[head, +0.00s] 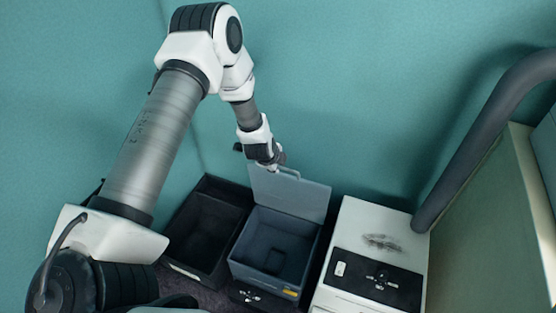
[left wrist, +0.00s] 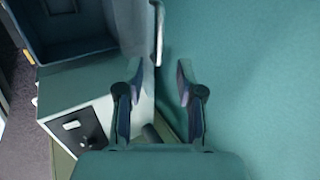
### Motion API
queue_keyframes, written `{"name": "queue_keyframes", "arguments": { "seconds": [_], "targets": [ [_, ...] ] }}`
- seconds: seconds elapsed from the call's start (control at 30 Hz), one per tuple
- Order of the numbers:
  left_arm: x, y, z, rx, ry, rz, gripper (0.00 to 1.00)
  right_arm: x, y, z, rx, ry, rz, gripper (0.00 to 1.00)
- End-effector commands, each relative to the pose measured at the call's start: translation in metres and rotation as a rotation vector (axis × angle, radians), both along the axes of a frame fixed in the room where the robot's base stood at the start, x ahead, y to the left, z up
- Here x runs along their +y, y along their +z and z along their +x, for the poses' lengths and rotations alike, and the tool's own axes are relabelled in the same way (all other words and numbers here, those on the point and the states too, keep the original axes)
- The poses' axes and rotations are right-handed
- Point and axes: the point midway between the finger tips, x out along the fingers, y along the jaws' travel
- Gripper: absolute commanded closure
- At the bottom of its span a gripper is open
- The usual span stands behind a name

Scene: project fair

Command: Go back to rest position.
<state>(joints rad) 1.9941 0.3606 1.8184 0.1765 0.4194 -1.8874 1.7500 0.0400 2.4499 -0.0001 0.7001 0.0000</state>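My left gripper (head: 277,160) is at the upper edge of the raised lid (head: 288,192) of the grey-blue box in the head view. In the left wrist view the two fingers of this gripper (left wrist: 156,75) are spread apart with nothing held between them. The lid's edge and a thin grey handle (left wrist: 159,32) lie just beyond the fingertips; I cannot tell whether they touch. My right gripper is in neither view.
The grey-blue box (head: 237,265) stands open and looks empty. A dark open bin (head: 171,237) is on its left, a white unit (head: 340,240) with a black panel on its right. A thick dark pipe (head: 478,140) curves at far right. Teal wall space above is clear.

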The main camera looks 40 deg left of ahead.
Motion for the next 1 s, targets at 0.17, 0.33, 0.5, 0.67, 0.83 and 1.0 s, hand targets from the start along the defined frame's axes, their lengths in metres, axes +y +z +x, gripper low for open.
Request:
{"name": "queue_keyframes", "arguments": {
  "seconds": [0.17,0.33,0.5,0.67,0.83,1.0],
  "targets": [
    [0.000,0.000,0.000,0.000,0.000,0.000,0.63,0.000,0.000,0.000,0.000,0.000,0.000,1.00],
    [-0.006,-0.013,-0.008,0.029,-0.015,0.007,0.63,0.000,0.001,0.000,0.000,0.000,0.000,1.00],
    [-0.056,-0.063,-0.086,0.216,-0.123,0.007,0.63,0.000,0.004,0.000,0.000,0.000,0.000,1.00],
    [-0.109,-0.091,-0.221,0.420,0.114,-0.135,0.63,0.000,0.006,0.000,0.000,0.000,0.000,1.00],
    [-0.133,-0.075,-0.318,0.494,0.673,-0.300,0.63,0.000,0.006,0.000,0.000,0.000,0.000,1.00],
    [-0.138,-0.063,-0.335,0.422,1.162,-0.442,0.63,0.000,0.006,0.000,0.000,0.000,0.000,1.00]
  ]
}}
